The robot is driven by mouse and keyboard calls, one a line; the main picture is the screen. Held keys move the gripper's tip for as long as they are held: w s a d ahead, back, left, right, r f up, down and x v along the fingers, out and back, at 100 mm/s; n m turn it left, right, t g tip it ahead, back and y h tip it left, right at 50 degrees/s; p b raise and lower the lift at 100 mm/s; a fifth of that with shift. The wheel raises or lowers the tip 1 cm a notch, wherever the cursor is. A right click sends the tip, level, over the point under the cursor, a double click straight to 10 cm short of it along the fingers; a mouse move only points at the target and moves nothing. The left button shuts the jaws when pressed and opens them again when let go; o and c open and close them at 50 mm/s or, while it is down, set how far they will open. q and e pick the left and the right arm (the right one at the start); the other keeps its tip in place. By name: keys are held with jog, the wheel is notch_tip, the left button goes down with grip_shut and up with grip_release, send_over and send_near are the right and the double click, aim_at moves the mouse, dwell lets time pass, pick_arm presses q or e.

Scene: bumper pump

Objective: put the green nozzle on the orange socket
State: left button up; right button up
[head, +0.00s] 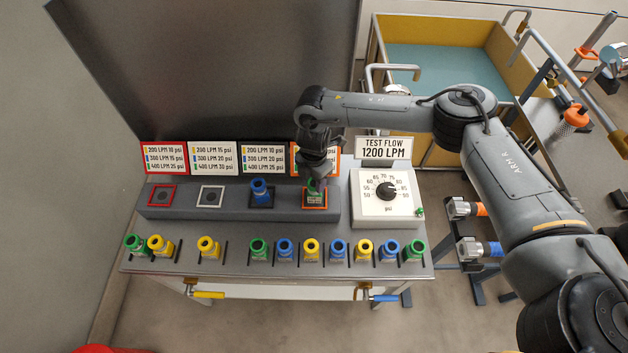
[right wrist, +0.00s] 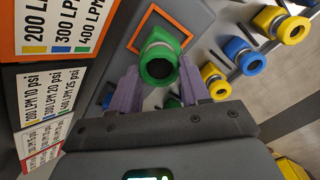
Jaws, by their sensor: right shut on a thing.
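The green nozzle (head: 317,186) stands at the orange socket (head: 315,206), the rightmost square on the dark raised block. Whether the nozzle's base is fully seated or slightly raised cannot be told. My left gripper is not in view.
A blue nozzle (head: 261,190) stands just left on the block. The white socket (head: 210,196) and red socket (head: 162,195) are empty. Several green, yellow and blue nozzles line the front edge. Label cards (head: 212,158) stand behind; a dial box (head: 385,200) is at right.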

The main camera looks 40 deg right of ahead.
jog(key=shift+f, duration=0.4)
jog(key=shift+f, duration=0.15)
jog(key=o, duration=1.2)
